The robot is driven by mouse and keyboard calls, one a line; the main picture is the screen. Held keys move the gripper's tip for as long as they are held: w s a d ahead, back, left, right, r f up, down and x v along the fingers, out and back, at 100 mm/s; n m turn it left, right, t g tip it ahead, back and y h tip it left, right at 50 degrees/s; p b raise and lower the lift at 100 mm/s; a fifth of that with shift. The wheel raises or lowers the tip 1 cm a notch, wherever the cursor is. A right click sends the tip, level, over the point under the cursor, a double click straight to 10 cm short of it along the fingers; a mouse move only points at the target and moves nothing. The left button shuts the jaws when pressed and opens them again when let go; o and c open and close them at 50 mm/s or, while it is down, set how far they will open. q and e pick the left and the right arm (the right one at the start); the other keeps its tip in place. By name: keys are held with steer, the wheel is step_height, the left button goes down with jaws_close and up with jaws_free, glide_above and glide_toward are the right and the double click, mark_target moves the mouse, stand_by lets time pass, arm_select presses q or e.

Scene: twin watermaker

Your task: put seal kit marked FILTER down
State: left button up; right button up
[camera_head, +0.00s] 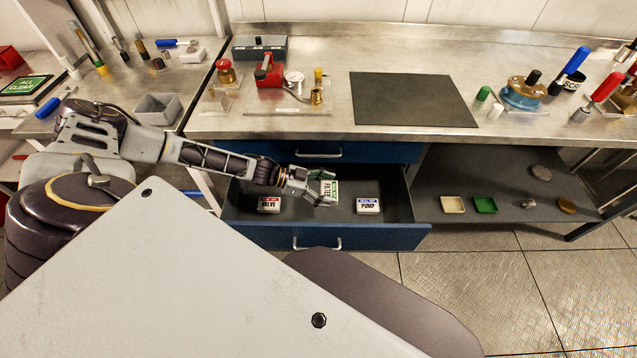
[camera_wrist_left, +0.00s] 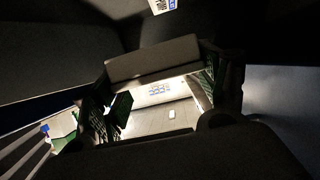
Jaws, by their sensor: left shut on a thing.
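The seal kit marked FILTER (camera_head: 331,190), a small white box with a green label band, is between the fingers of my left gripper (camera_head: 322,187). The gripper is shut on it, over the open blue drawer (camera_head: 400,195). The kit looks tilted, label towards the head camera; I cannot tell whether it touches the drawer floor. In the left wrist view the fingers of my left gripper (camera_wrist_left: 155,100) show, but the scene between them is hard to read. My right gripper is not in view.
In the drawer, a red-banded kit (camera_head: 269,204) lies left and a blue-banded PUMP kit (camera_head: 368,205) lies right, with bare floor around them. The steel bench edge (camera_head: 350,132) is above.

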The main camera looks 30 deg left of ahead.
arm_select(q)
steer(key=shift+a, duration=0.25)
